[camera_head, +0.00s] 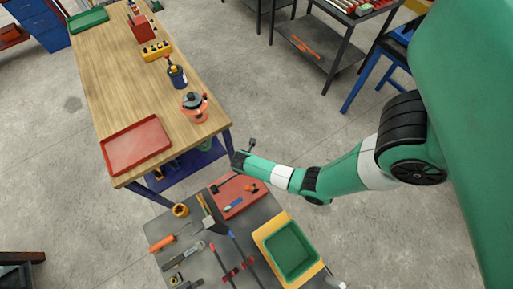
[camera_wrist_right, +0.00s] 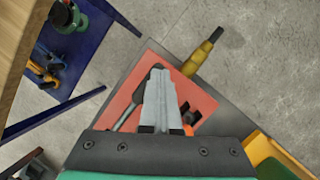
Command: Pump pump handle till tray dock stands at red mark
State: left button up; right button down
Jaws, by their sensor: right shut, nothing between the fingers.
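My right gripper (camera_head: 238,160) reaches in from the right over the far edge of the tool cart. In the wrist view its fingers (camera_wrist_right: 160,78) are together and empty above a red plate (camera_wrist_right: 135,88). A yellow grip with a dark end (camera_wrist_right: 202,56) sticks out past the plate, apart from the fingers; I cannot tell for sure that it is the pump handle. A green bin in a yellow tray (camera_head: 263,237) sits on the cart's right; whether this is the tray dock is unclear. I cannot make out the red mark. My left gripper is not in view.
The cart (camera_head: 205,243) carries a hammer, pliers and several other tools. A dark shelf (camera_head: 318,50) stands at the back. Bare floor lies between.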

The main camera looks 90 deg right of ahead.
notch_tip(320, 180, up, 8)
jog(key=w+a+p, duration=0.1)
jog(key=w+p, duration=0.1)
jog(key=p, duration=0.5)
jog(key=shift+w+a, duration=0.2)
jog(key=shift+a, duration=0.2)
jog(key=shift+f, duration=0.15)
dwell(0.5)
